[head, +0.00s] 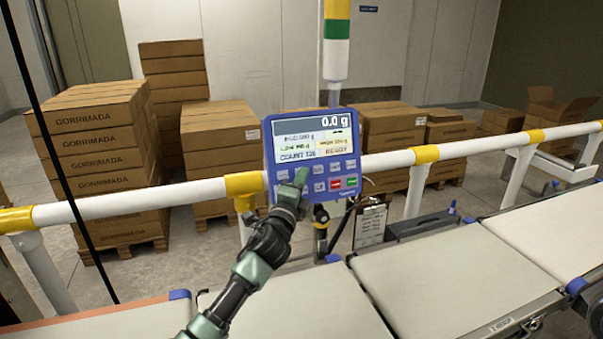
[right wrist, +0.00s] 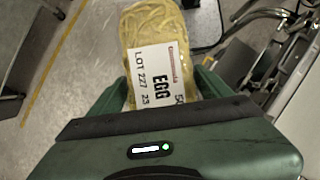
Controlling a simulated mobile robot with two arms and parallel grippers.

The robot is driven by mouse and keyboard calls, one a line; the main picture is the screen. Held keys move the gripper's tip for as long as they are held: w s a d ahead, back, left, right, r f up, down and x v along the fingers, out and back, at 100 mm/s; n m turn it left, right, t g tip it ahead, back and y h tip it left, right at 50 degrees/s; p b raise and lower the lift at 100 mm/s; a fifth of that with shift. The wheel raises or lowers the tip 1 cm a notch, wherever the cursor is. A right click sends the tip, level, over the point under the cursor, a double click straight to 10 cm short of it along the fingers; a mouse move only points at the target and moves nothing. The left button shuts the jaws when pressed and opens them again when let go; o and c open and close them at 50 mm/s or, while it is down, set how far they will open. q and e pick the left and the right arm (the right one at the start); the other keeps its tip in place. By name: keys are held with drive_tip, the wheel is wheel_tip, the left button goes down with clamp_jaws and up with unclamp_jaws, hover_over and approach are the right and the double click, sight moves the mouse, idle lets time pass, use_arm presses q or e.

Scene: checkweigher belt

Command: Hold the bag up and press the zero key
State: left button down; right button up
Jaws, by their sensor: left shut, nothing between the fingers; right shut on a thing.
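The blue weighing terminal (head: 312,152) stands on a post behind the belt, and its screen (head: 312,137) reads 0.0 g. Its keypad has several grey keys plus a red and a green one. My left gripper (head: 299,181) is shut and empty, with its tip at the keypad's left part, over or against a key; it hides that key, and contact cannot be told. In the right wrist view my right gripper (right wrist: 163,92) is shut on a clear bag of yellow noodles (right wrist: 158,28) with a white EGG label. The bag hangs clear of the belt, out of the head view.
Pale conveyor belts (head: 405,285) run across the front, with nothing on them. A white and yellow guard rail (head: 130,205) passes behind. A clipboard (head: 370,226) hangs below the terminal. Stacked cartons (head: 95,150) stand beyond the rail.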

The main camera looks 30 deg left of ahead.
use_arm(q)
drive_tip(key=shift+s+d+r, duration=0.2)
drive_tip(key=shift+s+d, duration=0.25)
use_arm(e)
drive_tip(key=shift+r, duration=0.4)
use_arm(q)
drive_tip(key=shift+p, duration=0.3)
